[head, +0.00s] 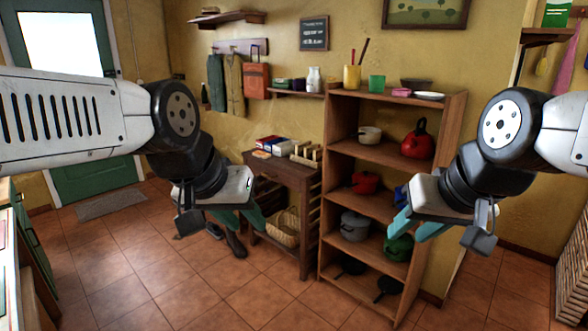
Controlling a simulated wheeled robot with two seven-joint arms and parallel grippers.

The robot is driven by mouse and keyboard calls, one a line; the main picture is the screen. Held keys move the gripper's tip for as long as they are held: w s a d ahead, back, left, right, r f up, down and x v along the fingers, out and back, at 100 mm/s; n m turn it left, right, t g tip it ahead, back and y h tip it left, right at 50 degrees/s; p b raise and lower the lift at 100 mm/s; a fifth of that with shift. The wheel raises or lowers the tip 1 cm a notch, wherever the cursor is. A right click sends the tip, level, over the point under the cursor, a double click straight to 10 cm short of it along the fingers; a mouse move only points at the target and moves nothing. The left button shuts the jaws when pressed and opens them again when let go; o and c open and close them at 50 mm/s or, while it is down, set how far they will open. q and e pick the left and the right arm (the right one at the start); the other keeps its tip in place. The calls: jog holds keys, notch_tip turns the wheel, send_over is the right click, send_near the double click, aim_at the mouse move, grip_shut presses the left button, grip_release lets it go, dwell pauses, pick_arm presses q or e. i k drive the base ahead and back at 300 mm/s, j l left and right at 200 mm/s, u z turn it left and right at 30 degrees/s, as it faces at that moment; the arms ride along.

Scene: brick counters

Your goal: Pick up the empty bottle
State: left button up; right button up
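The wooden bookcase (395,97) holds pots, a red kettle (417,139) and pans. The side table (282,167) carries boxes, with a wicker basket (284,226) below. A counter edge (35,250) is at the left and a woven crate (572,250) at the right.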

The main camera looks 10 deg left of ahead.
aim_at(203, 92)
jog(key=i+j+u, duration=0.2)
jog(key=i+u, duration=0.2)
jog(key=i+j+u, duration=0.1)
jog(key=i+u, duration=0.7)
jog(key=i+l+u, duration=0.25)
jog(key=i+u, duration=0.15)
jog(key=i+j, duration=0.1)
jog(key=i, duration=2.05)
jog(key=i+z, duration=0.35)
jog(key=i+j+z, duration=0.1)
jog(key=i+z, duration=0.2)
jog(key=i, duration=0.2)
jog(key=i+j+z, duration=0.15)
jog(key=i+z, duration=0.2)
jog(key=i+j+z, duration=0.35)
jog(key=i+j, duration=0.3)
jog(key=i+j+z, duration=0.1)
jog(key=i+j, duration=0.45)
jog(key=j, duration=0.25)
jog(key=i+j+z, duration=0.1)
jog(key=i+j, duration=0.45)
jog(key=j, duration=0.2)
jog(key=i+j+z, duration=0.1)
jog(key=i+j, duration=0.45)
jog(key=j, duration=0.3)
jog(key=i+j+z, duration=0.1)
jog(key=i+j, duration=0.15)
jog(key=j, duration=0.15)
